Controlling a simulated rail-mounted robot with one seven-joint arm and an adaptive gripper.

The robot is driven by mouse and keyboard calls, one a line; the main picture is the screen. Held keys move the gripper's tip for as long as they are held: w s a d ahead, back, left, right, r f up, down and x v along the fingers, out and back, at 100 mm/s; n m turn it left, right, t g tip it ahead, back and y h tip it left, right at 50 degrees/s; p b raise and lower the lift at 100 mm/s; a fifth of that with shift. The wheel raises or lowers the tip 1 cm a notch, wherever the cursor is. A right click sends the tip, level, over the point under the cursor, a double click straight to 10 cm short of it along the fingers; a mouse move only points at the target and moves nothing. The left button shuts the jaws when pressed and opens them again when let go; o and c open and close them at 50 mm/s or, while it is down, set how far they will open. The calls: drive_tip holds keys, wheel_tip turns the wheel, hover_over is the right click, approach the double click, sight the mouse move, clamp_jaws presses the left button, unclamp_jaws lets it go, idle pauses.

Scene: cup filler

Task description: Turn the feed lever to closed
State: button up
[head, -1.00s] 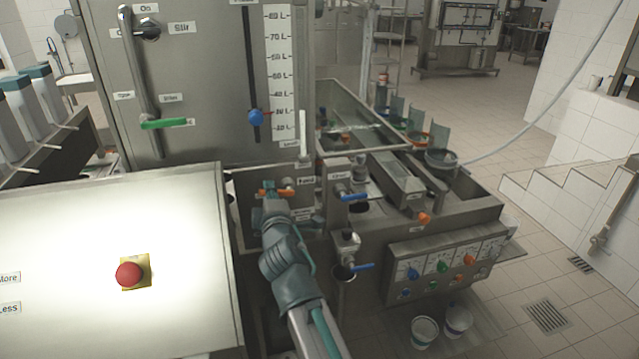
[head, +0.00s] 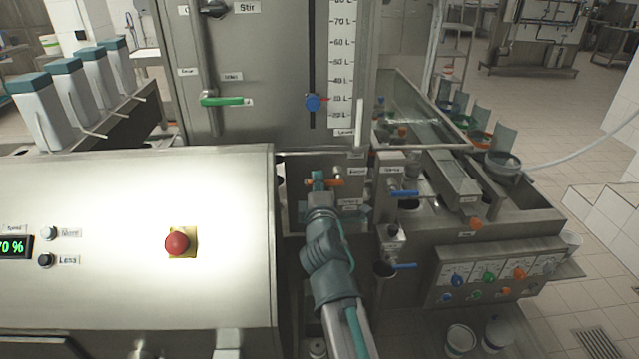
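An orange lever (head: 338,182) sits on a pipe in the recess below the tall steel tank. A small label (head: 357,171) is beside it, too small to read surely, so I cannot confirm that this is the feed lever. The lever appears to lie roughly crosswise. My gripper (head: 319,182) is at the orange lever and hides part of it. My arm reaches up to it from below. I cannot tell whether the fingers touch the lever or whether they are open or shut.
A steel cabinet with a red stop button (head: 177,243) is on the left. A control box with coloured knobs (head: 489,277) is at lower right.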

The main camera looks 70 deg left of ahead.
drive_tip(key=o, duration=0.4)
drive_tip(key=shift+c, duration=0.2)
drive_tip(key=shift+d, duration=0.15)
drive_tip(key=v, duration=1.1)
drive_tip(key=shift+s+d, duration=0.2)
drive_tip(key=shift+d, duration=0.2)
